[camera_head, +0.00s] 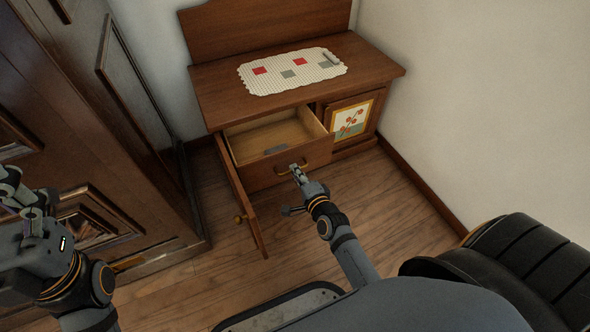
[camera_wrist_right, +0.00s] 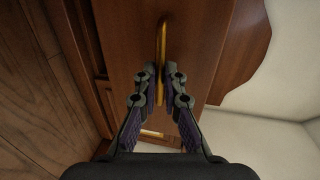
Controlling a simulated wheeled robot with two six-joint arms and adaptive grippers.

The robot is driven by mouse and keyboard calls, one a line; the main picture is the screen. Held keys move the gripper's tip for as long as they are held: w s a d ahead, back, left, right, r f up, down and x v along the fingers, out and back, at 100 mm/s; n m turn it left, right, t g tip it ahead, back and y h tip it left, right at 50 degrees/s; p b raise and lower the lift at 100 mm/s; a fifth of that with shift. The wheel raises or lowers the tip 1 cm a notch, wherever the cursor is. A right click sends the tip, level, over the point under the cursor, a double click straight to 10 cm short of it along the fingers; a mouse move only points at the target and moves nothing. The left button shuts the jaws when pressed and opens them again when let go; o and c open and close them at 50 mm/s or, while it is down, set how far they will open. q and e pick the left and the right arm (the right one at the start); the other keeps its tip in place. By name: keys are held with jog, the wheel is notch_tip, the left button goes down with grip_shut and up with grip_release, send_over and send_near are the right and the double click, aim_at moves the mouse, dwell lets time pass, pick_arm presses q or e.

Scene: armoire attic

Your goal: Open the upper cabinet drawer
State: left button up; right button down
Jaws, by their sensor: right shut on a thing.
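The wooden cabinet (camera_head: 215,85) stands against the back wall. My right gripper (camera_head: 296,170) is at the drawer's front. Its fingers are shut on the brass handle (camera_wrist_right: 162,45), which also shows in the head view (camera_head: 283,171). In the right wrist view the handle runs up between the fingertips (camera_wrist_right: 162,85). My left gripper (camera_head: 22,200) is at the far left, away from the cabinet; its finger opening is unclear.
A cabinet door (camera_head: 240,200) with a round knob stands open left of the drawer. A small picture door (camera_head: 351,120) is closed at right. A cloth (camera_head: 270,82) lies on the top. A dark armoire (camera_head: 130,130) stands left. Wooden floor (camera_head: 390,210) is clear at right.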

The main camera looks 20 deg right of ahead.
jog(key=c, duration=1.5)
grip_release()
jog(key=shift+o, duration=0.2)
jog(key=v, duration=0.7)
jog(key=shift+s, duration=0.3)
jog(key=shift+r, duration=0.1)
